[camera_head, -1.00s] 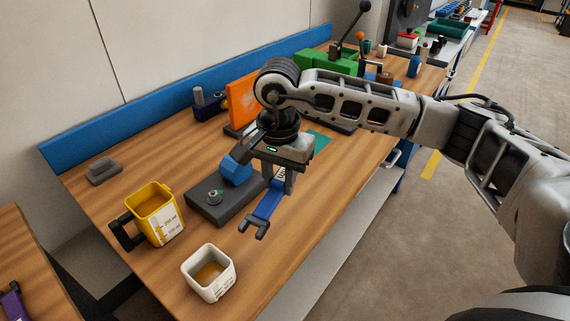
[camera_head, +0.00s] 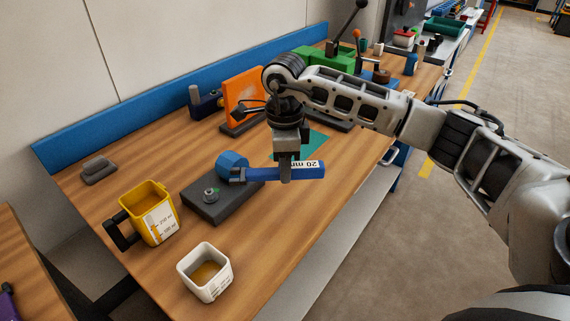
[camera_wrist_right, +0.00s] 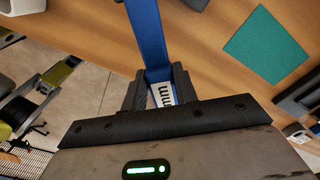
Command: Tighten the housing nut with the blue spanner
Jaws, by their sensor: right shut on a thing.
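My right gripper (camera_head: 287,167) is shut on the blue spanner (camera_head: 308,173), which has a white "20 mm" label, and holds it over the bench. The spanner's dark jaw end points left, close to the blue cylinder of the housing in the picture; I cannot tell the gap. The housing's dark block (camera_head: 226,208) lies on the bench, with a small metal nut (camera_head: 211,194) on top and a blue cylinder (camera_head: 232,164) behind. In the right wrist view the spanner (camera_wrist_right: 149,40) runs up from between the fingers (camera_wrist_right: 158,90). My left gripper is out of view.
A yellow measuring cup (camera_head: 149,214) and a white cup (camera_head: 204,272) stand at the front left of the bench. An orange plate (camera_head: 243,98) and green machine (camera_head: 327,60) stand behind. A teal mat (camera_head: 308,144) lies behind the gripper. Bare bench lies right of the housing.

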